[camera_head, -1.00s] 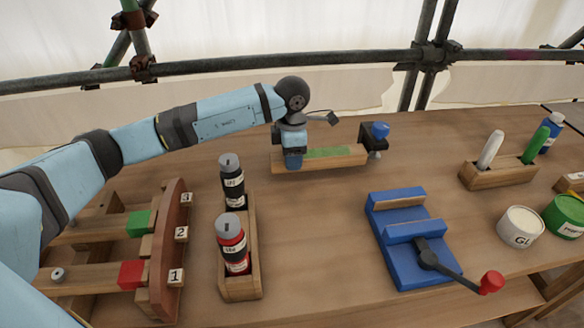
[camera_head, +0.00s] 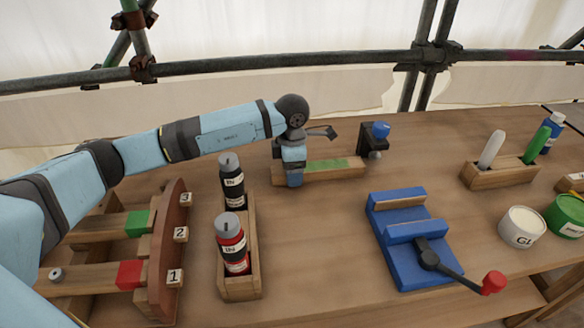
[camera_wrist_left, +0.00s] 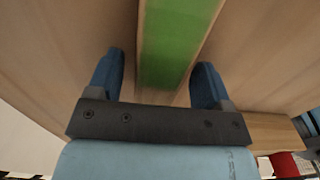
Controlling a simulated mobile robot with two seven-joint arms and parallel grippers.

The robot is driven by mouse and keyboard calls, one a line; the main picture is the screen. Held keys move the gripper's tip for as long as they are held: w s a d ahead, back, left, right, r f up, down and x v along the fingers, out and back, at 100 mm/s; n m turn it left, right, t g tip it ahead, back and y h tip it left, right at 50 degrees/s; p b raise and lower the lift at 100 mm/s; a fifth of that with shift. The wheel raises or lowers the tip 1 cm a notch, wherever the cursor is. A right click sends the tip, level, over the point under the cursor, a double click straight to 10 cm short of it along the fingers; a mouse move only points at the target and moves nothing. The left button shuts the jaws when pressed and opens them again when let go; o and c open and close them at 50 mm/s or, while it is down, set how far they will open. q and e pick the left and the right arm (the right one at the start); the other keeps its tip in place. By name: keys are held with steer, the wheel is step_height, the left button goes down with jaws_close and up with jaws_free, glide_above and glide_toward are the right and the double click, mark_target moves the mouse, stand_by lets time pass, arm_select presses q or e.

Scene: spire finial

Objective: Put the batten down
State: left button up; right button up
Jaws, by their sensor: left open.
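The batten (camera_head: 335,170) is a pale wooden bar with a green stretch on top, and it lies flat towards the back of the workbench. In the left wrist view its green part (camera_wrist_left: 175,45) runs up the picture between the fingers. My left gripper (camera_head: 293,180) is at the batten's left end, pointing down. In the left wrist view my left gripper (camera_wrist_left: 158,75) is open, with one blue finger on each side of the batten and gaps to both. My right gripper is not in view.
A black clamp with a blue knob (camera_head: 375,138) stands just behind the batten's right end. A blue vise (camera_head: 405,240) is nearer right. A wooden holder (camera_head: 241,285) with bottles and a numbered rack (camera_head: 168,250) stand left. The bench between holder and vise is clear.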

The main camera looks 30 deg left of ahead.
arm_select(q)
step_height(320, 180, up, 12)
steer(key=p, duration=0.1)
steer(key=shift+r, duration=0.15)
stand_by(0.7)
